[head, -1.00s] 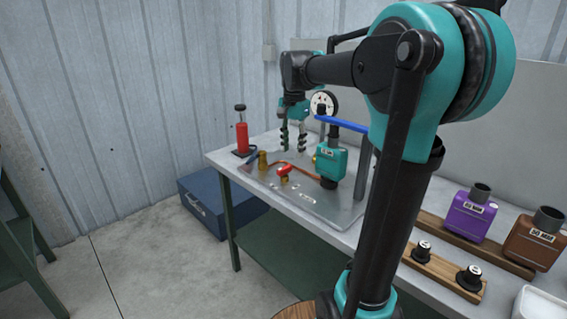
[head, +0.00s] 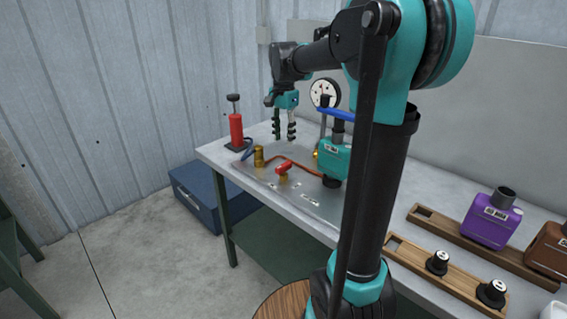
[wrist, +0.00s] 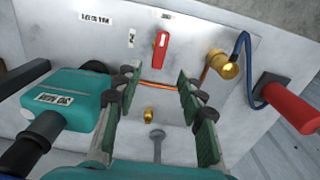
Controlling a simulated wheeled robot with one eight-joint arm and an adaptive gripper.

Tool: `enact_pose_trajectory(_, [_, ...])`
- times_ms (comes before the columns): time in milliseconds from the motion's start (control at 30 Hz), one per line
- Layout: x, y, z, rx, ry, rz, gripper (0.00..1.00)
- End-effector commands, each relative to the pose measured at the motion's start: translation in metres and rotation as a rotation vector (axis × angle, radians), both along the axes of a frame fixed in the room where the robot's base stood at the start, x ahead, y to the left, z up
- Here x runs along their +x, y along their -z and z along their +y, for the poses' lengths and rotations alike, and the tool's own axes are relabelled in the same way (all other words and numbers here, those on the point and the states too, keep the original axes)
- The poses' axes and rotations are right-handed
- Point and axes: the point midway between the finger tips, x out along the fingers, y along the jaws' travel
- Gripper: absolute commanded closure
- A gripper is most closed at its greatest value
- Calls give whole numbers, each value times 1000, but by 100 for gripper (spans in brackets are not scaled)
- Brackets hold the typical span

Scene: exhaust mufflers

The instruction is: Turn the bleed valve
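The bleed valve (head: 284,169) is a red lever handle on a brass fitting, on a grey metal plate (head: 310,202) on the bench. In the wrist view the red handle (wrist: 161,48) points toward and away from me, beyond the fingertips and between their lines. My gripper (head: 284,137) hangs above the plate with its fingers pointing down. In the wrist view my gripper (wrist: 157,82) is open and empty, its two ridged green-and-black fingers well apart. The gripper is not touching the handle.
A teal muffler (head: 335,158) stands right of the valve, below a pressure gauge (head: 325,93). A copper line and brass fitting (head: 259,156) lie left of the valve. A red hand pump (head: 236,130) with a blue hose stands at the bench's left end. Wooden racks (head: 440,283) are at right.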

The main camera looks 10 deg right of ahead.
Motion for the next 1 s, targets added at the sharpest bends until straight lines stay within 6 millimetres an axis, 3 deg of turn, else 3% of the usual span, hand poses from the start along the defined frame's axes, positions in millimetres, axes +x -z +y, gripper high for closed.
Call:
enact_pose_trajectory(300, [1,63,0,0,0,0,60])
enact_pose_trajectory(500, [1,92,0,0,0,0,60])
enact_pose_trajectory(700, [0,105,0,0,0,0,60])
enact_pose_trajectory(1000, [0,106,0,0,0,0,60])
